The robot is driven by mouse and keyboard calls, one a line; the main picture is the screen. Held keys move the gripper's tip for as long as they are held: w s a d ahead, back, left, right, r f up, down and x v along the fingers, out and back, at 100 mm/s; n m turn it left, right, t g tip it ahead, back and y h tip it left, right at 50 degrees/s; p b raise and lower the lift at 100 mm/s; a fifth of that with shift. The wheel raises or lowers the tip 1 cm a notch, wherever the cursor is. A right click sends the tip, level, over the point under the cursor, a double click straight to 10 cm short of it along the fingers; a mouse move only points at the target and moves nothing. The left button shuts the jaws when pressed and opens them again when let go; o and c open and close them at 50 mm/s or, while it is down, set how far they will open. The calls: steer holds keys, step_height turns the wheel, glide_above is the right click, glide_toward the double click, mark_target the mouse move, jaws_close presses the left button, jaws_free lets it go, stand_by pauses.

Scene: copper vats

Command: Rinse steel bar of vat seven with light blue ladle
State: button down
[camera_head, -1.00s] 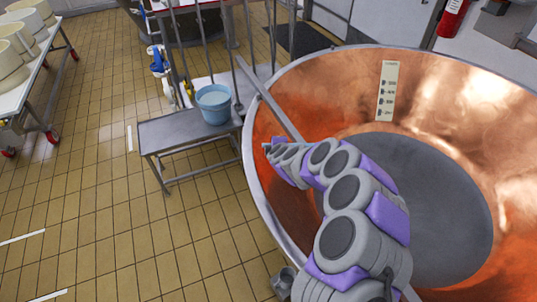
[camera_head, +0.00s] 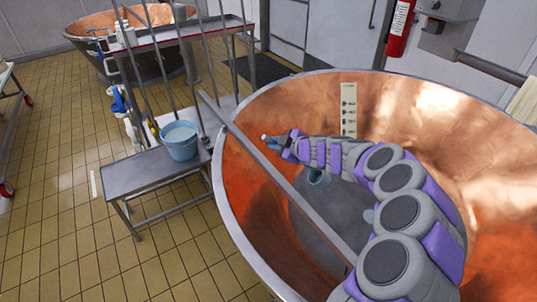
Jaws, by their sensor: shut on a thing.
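The copper vat (camera_head: 258,215) fills the right foreground; I see no number on it. Its flat steel bar (camera_head: 300,205) runs slantwise across the opening, from the rim near the bench down toward the front. My arm reaches over the vat from the lower right. My gripper (camera_head: 276,143) is above the vat, right of the bar's far part, and is shut on the light blue ladle. A pale tip shows at the fingers, and a bluish cup-like part (camera_head: 318,177) shows below my forearm. Most of the ladle is hidden by my arm.
A light blue bucket (camera_head: 181,146) stands on a metal bench (camera_head: 140,174) left of the vat. Behind it, a rack (camera_head: 185,30) holds long upright rods. Another copper vat (camera_head: 95,24) stands at the back left. A gauge plate (camera_head: 348,108) is on the vat's inner wall.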

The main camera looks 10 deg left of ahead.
steer(key=w+d+r+m+y+p, duration=0.2)
steer(key=d+r+y, duration=0.1)
steer(key=d+r, duration=0.3)
steer(key=w+d+r+m+y+p, duration=0.3)
steer(key=d+r, duration=0.3)
steer(key=r, duration=0.3)
steer(key=shift+w+d, duration=0.15)
steer(key=shift+d, duration=0.2)
steer(key=shift+a, duration=0.1)
steer(key=shift+a, duration=0.3)
steer(key=shift+d, duration=0.2)
